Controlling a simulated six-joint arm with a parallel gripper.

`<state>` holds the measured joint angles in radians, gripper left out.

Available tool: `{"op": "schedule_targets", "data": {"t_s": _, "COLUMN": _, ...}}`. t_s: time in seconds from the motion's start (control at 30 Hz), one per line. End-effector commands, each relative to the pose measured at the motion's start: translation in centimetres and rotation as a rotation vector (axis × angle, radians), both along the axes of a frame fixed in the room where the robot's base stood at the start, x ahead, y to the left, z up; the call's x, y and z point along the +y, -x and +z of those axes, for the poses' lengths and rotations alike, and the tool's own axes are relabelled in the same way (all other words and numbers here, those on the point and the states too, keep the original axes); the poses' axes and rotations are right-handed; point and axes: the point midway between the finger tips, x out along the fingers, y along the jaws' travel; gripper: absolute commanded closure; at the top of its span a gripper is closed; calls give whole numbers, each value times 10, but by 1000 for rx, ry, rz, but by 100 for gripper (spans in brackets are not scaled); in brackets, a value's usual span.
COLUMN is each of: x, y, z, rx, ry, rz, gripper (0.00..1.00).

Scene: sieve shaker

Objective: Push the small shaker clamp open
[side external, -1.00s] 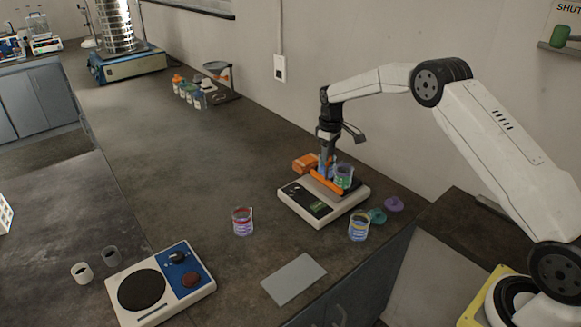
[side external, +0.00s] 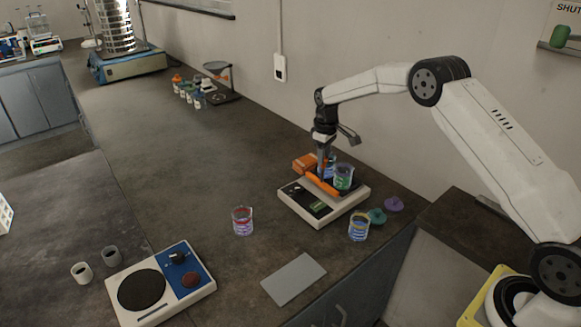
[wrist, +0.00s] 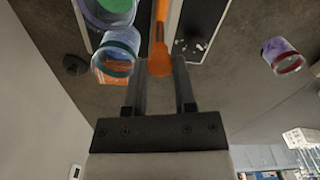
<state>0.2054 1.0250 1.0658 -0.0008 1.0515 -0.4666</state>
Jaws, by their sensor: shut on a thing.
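The small shaker (side external: 343,208) is a pale box with a dark front panel, which also shows in the wrist view (wrist: 205,22). Its orange clamp bar (side external: 322,185) lies across the top in front of two beakers. My gripper (side external: 321,174) points down at the bar from above. In the wrist view the bar's rounded orange end (wrist: 160,58) sits between the tips of my gripper (wrist: 162,68), which is shut on it. A beaker with green contents (side external: 343,177) stands on the shaker. A bluish beaker (side external: 331,162) is partly hidden behind my gripper.
A grey plate (side external: 293,279) lies in front.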

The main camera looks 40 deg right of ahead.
Motion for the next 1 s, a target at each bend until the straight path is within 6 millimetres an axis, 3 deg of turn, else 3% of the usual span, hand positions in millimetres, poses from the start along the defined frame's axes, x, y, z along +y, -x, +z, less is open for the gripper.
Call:
{"op": "schedule_targets", "data": {"t_s": 0.1, "x": 11, "y": -1, "z": 2, "rx": -3, "ry": -1, "rz": 2, "gripper": 100}}
{"op": "schedule_targets", "data": {"t_s": 0.33, "x": 11, "y": -1, "z": 1, "rx": -3, "ry": -1, "rz": 2, "gripper": 100}}
{"op": "schedule_targets", "data": {"t_s": 0.37, "x": 12, "y": -1, "z": 1, "rx": -4, "ry": -2, "rz": 2, "gripper": 60}}
{"op": "schedule_targets", "data": {"t_s": 0.47, "x": 12, "y": -1, "z": 1, "rx": -3, "ry": -2, "rz": 2, "gripper": 31}}
{"op": "schedule_targets", "data": {"t_s": 0.8, "x": 10, "y": 0, "z": 1, "rx": -2, "ry": -1, "rz": 1, "gripper": 31}}
{"op": "schedule_targets", "data": {"t_s": 1.0, "x": 10, "y": -1, "z": 11, "rx": -3, "ry": 0, "rz": 1, "gripper": 31}}
